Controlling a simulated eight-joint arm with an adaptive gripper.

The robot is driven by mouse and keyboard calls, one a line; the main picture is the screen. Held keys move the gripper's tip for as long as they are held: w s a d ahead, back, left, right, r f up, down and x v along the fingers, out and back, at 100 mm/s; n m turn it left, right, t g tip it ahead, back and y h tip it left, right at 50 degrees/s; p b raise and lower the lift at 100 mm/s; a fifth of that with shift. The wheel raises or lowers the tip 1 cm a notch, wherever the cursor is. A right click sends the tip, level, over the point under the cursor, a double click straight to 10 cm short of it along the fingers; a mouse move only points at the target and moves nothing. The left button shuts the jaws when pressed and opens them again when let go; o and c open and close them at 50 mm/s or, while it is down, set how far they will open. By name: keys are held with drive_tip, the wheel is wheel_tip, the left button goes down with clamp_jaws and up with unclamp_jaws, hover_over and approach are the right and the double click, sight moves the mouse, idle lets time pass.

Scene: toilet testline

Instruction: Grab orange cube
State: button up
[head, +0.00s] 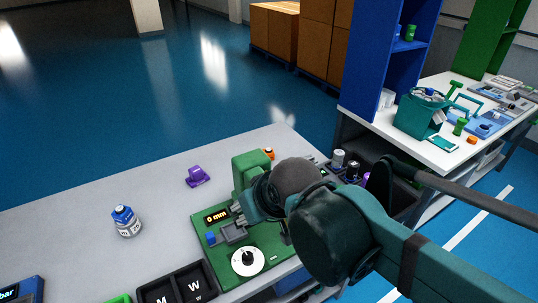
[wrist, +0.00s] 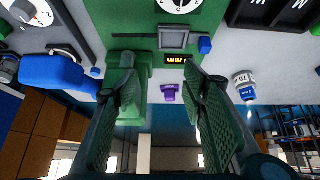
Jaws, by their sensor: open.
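No orange cube can be made out in the wrist view. My gripper (head: 238,214) is over the green device (head: 215,262) in the head view, to the front and left of the orange object. In the wrist view my gripper (wrist: 163,90) is open, its two fingers apart with nothing held between them.
The green device has a raised block (head: 250,170), a "0 mm" display and a dial (head: 247,261). A purple object (head: 198,175) and a blue-capped bottle (head: 126,222) stand to the left. Another orange item (head: 472,140) lies on the far white table. Grey tabletop lies bare at back left.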

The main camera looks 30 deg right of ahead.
drive_tip(key=shift+o, duration=0.5)
drive_tip(key=shift+r, duration=0.1)
drive_tip(key=w+d+r+n+p, duration=0.1)
drive_tip(key=w+r, duration=0.2)
drive_tip(key=w+d+r+n+g+p, duration=0.1)
drive_tip(key=w+d+r, duration=0.1)
drive_tip(key=w+r, duration=0.1)
drive_tip(key=w+d+r+n+g+h+p, duration=0.1)
drive_tip(key=w+r+n+p, duration=0.1)
drive_tip(key=r, duration=0.3)
drive_tip(key=shift+w+d, duration=0.35)
drive_tip(key=shift+w, duration=0.45)
drive_tip(key=w+d+n+g+h+p, duration=0.1)
drive_tip(key=w+d+n+g+p, duration=0.2)
drive_tip(key=w+d, duration=0.5)
drive_tip(key=w+d+n+g+h+p, duration=0.1)
drive_tip(key=w+d+n+p, duration=0.25)
drive_tip(key=w, duration=0.85)
drive_tip(key=w+d+f+n+g+h+p, duration=0.1)
drive_tip(key=w+d+f+n+g+p, duration=0.25)
drive_tip(key=w+d+f, duration=0.4)
wheel_tip(320, 180, down, 12)
drive_tip(key=w, duration=0.1)
drive_tip(key=shift+d+f+t+b, duration=0.15)
drive_tip(key=shift+d+t+b, duration=0.15)
drive_tip(key=shift+t, duration=0.15)
drive_tip(key=shift+f, duration=0.1)
